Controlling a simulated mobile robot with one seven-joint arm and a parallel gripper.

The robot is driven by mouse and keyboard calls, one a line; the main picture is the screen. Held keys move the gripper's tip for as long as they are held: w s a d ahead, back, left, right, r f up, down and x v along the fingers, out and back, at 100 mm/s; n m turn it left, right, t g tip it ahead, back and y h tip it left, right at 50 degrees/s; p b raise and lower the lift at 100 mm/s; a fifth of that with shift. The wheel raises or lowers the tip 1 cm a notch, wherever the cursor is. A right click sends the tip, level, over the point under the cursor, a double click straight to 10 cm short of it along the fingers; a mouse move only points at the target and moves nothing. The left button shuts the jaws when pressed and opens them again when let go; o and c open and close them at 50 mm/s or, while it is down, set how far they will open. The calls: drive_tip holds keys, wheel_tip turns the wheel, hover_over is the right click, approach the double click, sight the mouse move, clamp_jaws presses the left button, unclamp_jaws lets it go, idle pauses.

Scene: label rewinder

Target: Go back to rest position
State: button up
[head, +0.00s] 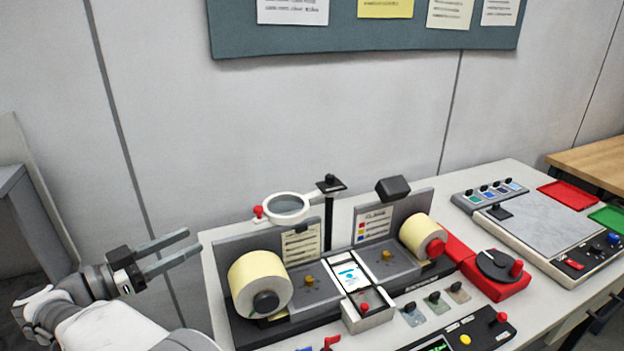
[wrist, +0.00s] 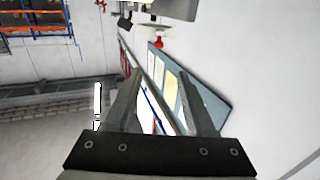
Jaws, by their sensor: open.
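My gripper (head: 178,254) is raised at the left of the head view, beside the left end of the table (head: 213,290). Its two fingers are apart with nothing between them, and they point right. The label rewinder (head: 322,275) stands on the table to the right of my gripper, clear of it. It carries a large cream roll (head: 258,280) at left and a smaller roll (head: 418,234) at right. In the wrist view my gripper's fingers (wrist: 158,100) also show apart, with the wall and the notice board (wrist: 215,95) behind them.
A round magnifier (head: 287,207) on a post rises behind the rewinder. A red unit with a dial (head: 497,268) and a flat grey plate device (head: 545,235) are at right. A grey cabinet (head: 30,225) stands at far left. The air around my gripper looks free.

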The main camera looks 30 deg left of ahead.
drive_tip(key=w+r+t+y, duration=0.2)
drive_tip(key=w+r+y, duration=0.2)
drive_tip(key=w+r, duration=0.9)
drive_tip(key=w+d+r+n+y, duration=0.4)
drive_tip(key=w+d+r+y, duration=0.3)
drive_tip(key=w+r, duration=0.5)
drive_tip(key=w+d+r+n+g+y, duration=0.2)
drive_tip(key=w+d+r+g, duration=0.1)
drive_tip(key=d, duration=0.7)
drive_tip(key=s+d+f+n+g+h, duration=0.1)
drive_tip(key=s+d+f+g, duration=0.3)
drive_tip(key=d, duration=0.9)
drive_tip(key=s+d+f+g+h, duration=0.1)
drive_tip(key=s+d+f+h, duration=0.3)
drive_tip(key=d, duration=0.8)
drive_tip(key=s+d+f+m+g+h, duration=0.3)
drive_tip(key=s+d+f+m+g, duration=0.1)
drive_tip(key=s+d+f, duration=1.1)
drive_tip(key=s+d+g, duration=0.1)
drive_tip(key=s+d, duration=0.2)
drive_tip(key=shift+d+f+g+h, duration=0.3)
drive_tip(key=shift+f+g, duration=0.05)
drive_tip(key=shift+g, duration=0.05)
